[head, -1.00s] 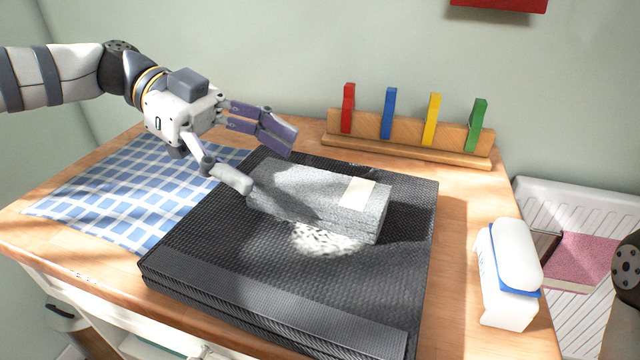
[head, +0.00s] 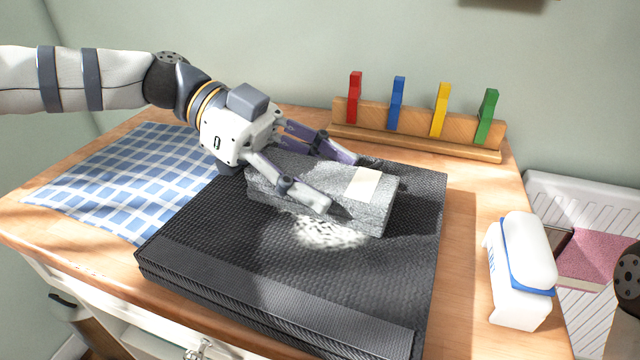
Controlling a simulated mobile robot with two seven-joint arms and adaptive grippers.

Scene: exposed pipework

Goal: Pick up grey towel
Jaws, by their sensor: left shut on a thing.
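The grey towel (head: 362,208) is a folded, block-shaped bundle with a pale label on top. It lies on a black textured mat (head: 230,230) on the wooden cabinet top. My left gripper (head: 340,180) comes in from the left and is shut on the towel, with one finger along its near side and the others by its far side. The hand covers the towel's left part. My right gripper is not in view; only a dark part of my right arm shows at the right edge.
A blue checked cloth (head: 125,180) lies on the left. A wooden rack (head: 420,142) with red, blue, yellow and green pegs stands at the back. A white container with a blue band (head: 520,265) stands on the right, near a radiator (head: 585,200) with a pink cloth (head: 598,258).

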